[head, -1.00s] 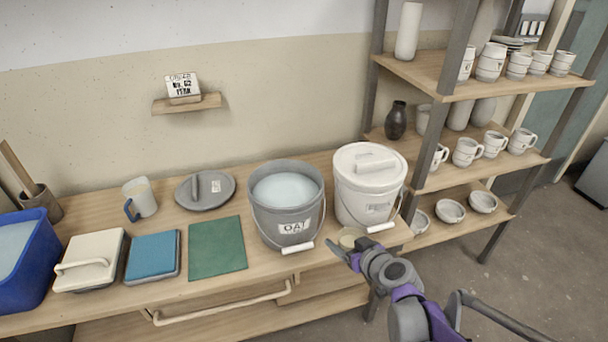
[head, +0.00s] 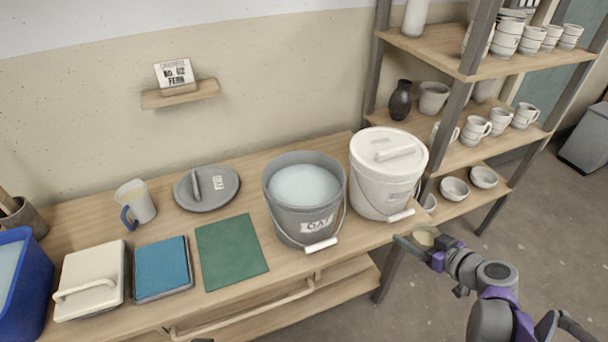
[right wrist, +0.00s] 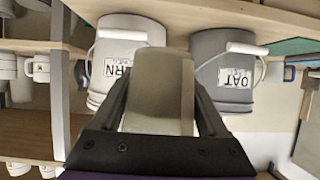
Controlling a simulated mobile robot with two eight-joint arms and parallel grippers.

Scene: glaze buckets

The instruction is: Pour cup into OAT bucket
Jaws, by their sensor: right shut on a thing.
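The grey OAT bucket (head: 330,211) stands open on the bench, with pale blue liquid (head: 304,186) inside and its handle hanging at the front. It also shows, upside down, in the right wrist view (right wrist: 228,100). My right gripper (head: 422,243) is shut on a small pale beige cup (head: 425,235), off the bench's front edge, right of the OAT bucket and in front of the white bucket. The cup sits between the two fingers in the right wrist view (right wrist: 160,85); its contents cannot be told. My left gripper is not in view.
A lidded white bucket (head: 378,190) stands right beside the OAT bucket. A grey lid (head: 218,195), a jug (head: 140,205), a green mat (head: 232,252) and a blue sponge tray (head: 163,265) lie leftward. A shelf rack (head: 450,125) with pottery stands at the right.

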